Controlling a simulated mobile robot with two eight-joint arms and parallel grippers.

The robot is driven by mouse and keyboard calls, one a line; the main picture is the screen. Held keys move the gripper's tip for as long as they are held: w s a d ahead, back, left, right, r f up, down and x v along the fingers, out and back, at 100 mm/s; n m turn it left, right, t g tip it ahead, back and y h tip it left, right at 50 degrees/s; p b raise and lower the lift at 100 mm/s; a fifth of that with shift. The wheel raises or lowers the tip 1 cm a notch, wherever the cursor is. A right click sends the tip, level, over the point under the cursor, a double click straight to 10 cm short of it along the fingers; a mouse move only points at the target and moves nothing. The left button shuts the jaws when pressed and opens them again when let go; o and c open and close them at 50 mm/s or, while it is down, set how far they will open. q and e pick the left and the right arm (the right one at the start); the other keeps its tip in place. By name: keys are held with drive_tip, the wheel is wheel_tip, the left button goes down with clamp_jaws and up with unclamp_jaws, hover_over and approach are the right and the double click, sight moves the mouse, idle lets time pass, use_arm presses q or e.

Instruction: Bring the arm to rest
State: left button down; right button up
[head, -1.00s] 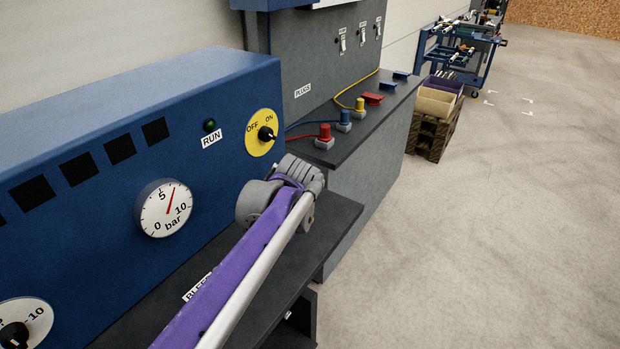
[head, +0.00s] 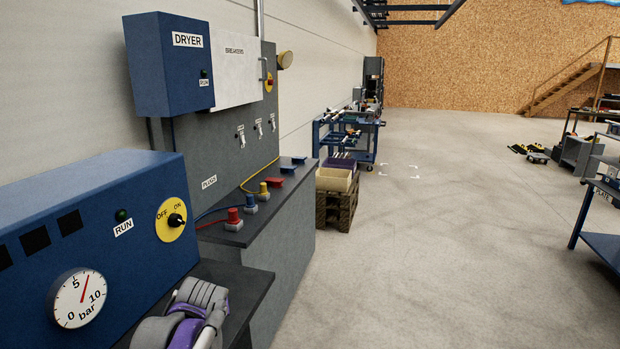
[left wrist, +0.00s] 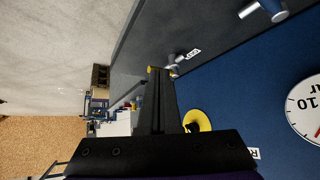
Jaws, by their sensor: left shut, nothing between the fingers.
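My left gripper (left wrist: 160,72) shows in the left wrist view as dark fingers reaching up the middle of the picture. It is shut with nothing in it. It lies in front of the blue panel and the dark ledge, apart from the dial as far as I can tell. In the head view only a purple and grey part of my left arm shows at the bottom, beside the ledge of the blue cabinet (head: 120,190); I cannot make out the fingers there. My right gripper is in neither current view.
The cabinet carries a pressure gauge (head: 80,298) and a yellow OFF/ON switch (head: 171,219). Behind it stands a grey plug bench (head: 285,265) with coloured plugs. The floor (head: 430,250) to the right is open.

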use_arm(q)
drive_tip(key=s+d+f+m+h, duration=0.1)
drive_tip(key=s+f, duration=0.4)
drive_tip(key=s, duration=0.4)
drive_tip(key=s+d+f+m+g+h, duration=0.1)
drive_tip(key=s+f, duration=0.3)
drive_tip(key=s, duration=0.6)
drive_tip(key=s+d+f+m+g, duration=0.1)
drive_tip(key=s+d+f, duration=0.1)
drive_tip(key=s+f, duration=0.3)
drive_tip(key=s, duration=0.4)
drive_tip(key=shift+s+d+f+m+h, duration=0.15)
drive_tip(key=shift+s+f+m+h, duration=0.1)
drive_tip(key=shift+f+m+h, duration=0.15)
drive_tip(key=shift+r, duration=0.1)
